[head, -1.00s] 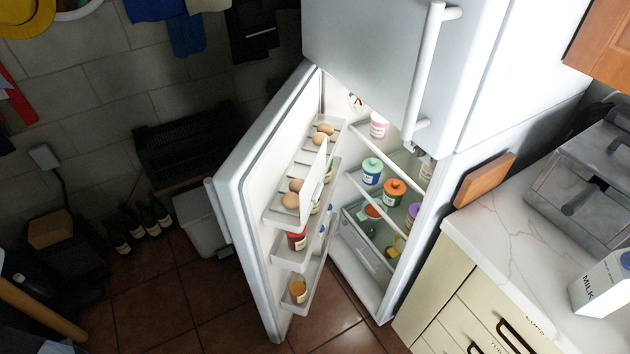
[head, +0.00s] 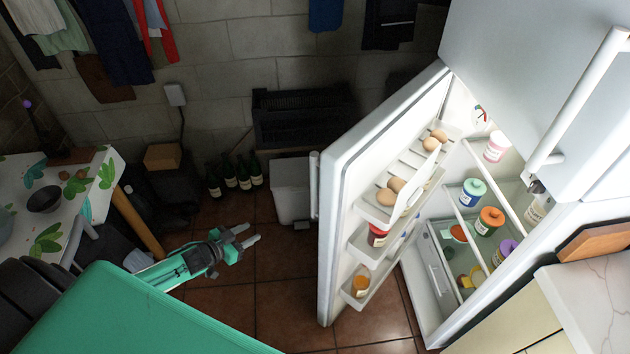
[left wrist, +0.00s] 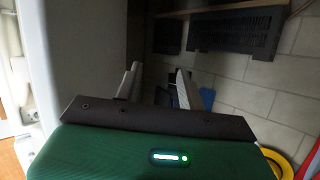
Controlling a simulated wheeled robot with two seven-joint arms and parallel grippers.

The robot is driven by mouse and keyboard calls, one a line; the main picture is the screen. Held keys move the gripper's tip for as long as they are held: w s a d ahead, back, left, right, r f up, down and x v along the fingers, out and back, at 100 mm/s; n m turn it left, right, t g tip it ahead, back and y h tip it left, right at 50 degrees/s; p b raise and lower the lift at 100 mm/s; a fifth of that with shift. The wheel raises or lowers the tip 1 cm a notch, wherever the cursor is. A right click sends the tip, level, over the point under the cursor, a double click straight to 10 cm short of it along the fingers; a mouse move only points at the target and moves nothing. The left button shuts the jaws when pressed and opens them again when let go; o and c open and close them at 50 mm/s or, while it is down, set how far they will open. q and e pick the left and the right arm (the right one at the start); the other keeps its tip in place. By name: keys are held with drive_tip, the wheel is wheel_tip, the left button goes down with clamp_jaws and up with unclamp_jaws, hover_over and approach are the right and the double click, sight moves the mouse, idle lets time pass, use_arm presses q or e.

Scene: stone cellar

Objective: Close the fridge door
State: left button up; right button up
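The white fridge door (head: 345,185) stands wide open in the head view, with eggs, a red jar and an orange jar on its inner shelves. Its white outer handle (head: 314,185) is at the door's left side. The fridge interior (head: 440,290) holds several jars and a drawer. My left gripper (head: 248,236) is open and empty, left of the door and apart from it. In the left wrist view its two fingers (left wrist: 155,85) are spread, with a white surface, probably the door (left wrist: 55,60), at the left. My right gripper is not in view.
A white bin (head: 291,190) stands behind the door's handle side, with bottles (head: 233,175) beside it. A patterned table (head: 75,205) is at the left and a counter (head: 595,300) at the right. Tiled floor (head: 280,300) is free between gripper and door.

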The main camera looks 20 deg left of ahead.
use_arm(q)
drive_tip(key=w+d+r+m+h, duration=0.2)
drive_tip(key=d+r+h, duration=0.15)
drive_tip(key=r, duration=0.95)
drive_tip(key=m+g+h, duration=0.2)
drive_tip(key=m+h, duration=0.1)
drive_tip(key=h, duration=0.3)
approach(315, 182)
drive_tip(key=shift+w+a+f+p+x, duration=0.15)
drive_tip(key=shift+p+x, duration=0.35)
drive_tip(key=shift+x, duration=1.2)
drive_tip(key=shift+w+a+f+p+x, duration=0.15)
drive_tip(key=shift+p+x, duration=0.4)
drive_tip(key=shift+x, duration=1.15)
drive_tip(key=shift+w+a+f+p+x, duration=0.2)
drive_tip(key=shift+p+x, duration=0.3)
drive_tip(key=shift+x, duration=1.25)
drive_tip(key=shift+d, duration=0.15)
drive_tip(key=shift+s, duration=0.1)
clamp_jaws()
